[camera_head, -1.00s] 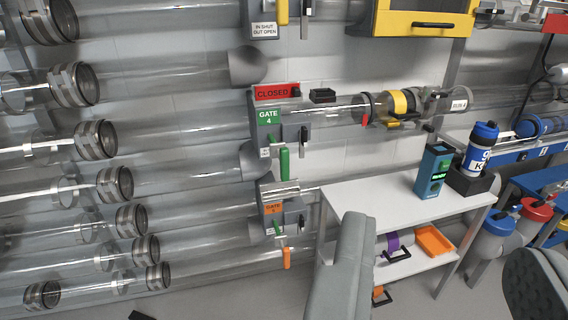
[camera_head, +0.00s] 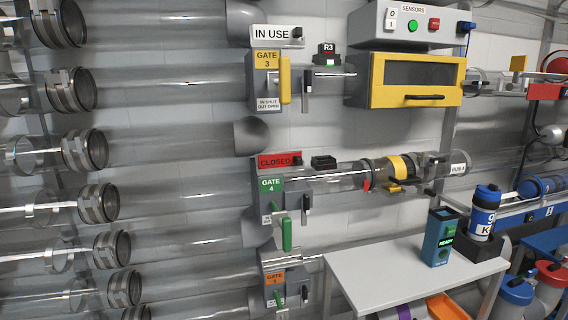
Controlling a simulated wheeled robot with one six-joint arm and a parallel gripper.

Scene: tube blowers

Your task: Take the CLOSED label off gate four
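The red CLOSED label (camera_head: 274,162) is at the top of gate four (camera_head: 270,184), left of the middle of the view. A small dark knob or clip shows at the label's right end. Gate four has a green GATE 4 plate, a green handle (camera_head: 287,234) hanging below and a small black lever (camera_head: 306,204) at its right. My gripper is not in view, and nothing visible touches the label.
Gate three (camera_head: 266,80), yellow with an IN USE label (camera_head: 273,34), is above; an orange-plated gate (camera_head: 274,281) is below. Clear tubes run left. A yellow cabinet (camera_head: 420,80) projects at upper right.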

